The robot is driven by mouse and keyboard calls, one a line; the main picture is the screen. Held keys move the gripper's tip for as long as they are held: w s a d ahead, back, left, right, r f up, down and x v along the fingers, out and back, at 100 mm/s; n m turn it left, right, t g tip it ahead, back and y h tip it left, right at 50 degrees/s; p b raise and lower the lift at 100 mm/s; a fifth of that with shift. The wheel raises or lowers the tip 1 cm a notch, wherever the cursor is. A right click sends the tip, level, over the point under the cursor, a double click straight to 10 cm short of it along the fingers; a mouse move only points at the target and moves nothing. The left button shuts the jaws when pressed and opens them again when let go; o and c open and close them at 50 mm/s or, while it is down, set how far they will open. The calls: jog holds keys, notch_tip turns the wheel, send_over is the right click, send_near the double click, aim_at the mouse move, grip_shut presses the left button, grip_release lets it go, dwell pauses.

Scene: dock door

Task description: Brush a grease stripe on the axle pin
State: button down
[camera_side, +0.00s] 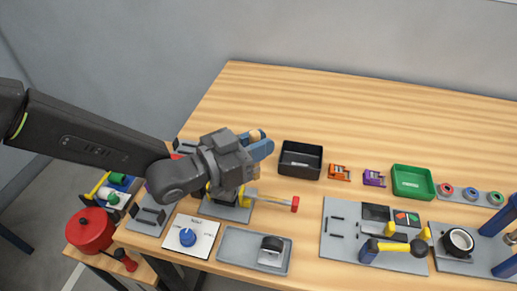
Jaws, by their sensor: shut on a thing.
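My gripper (257,142) is above the near left part of the table. Its blue fingers are shut on a small tan, wood-coloured thing (255,134), which looks like the end of a brush handle. Most of it, including any bristles, is hidden by the fingers and wrist. Below the wrist is a grey plate (228,210) with a yellow fixture, partly covered by my arm, and a yellow rod with a red end (295,204) sticks out to the right. I cannot tell which part is the axle pin, or whether the held thing touches anything.
A black bin (301,160), an orange item (339,173), a purple item (374,178) and a green tray (413,182) stand to the right. The back of the table is clear.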

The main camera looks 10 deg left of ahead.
aim_at(250, 135)
jog(key=shift+r, duration=0.15)
jog(key=shift+r, duration=1.35)
jog(key=shift+r, duration=0.3)
notch_tip(250, 135, up, 5)
jog(key=w+a+n+t+y, duration=0.2)
jog(key=w+a, duration=0.1)
jog(key=a, duration=0.5)
jog(key=w+a+n+t+y, duration=0.1)
jog(key=w+a+n+y, duration=0.15)
jog(key=a, duration=0.65)
jog(key=s+a+n+t+y, duration=0.25)
jog(key=a+n+y, duration=0.45)
jog(key=a, duration=1.7)
notch_tip(250, 135, down, 21)
jog(key=m+y, duration=0.1)
jog(key=m, duration=0.1)
jog(key=shift+s+d, duration=0.3)
jog(key=shift+d, duration=0.15)
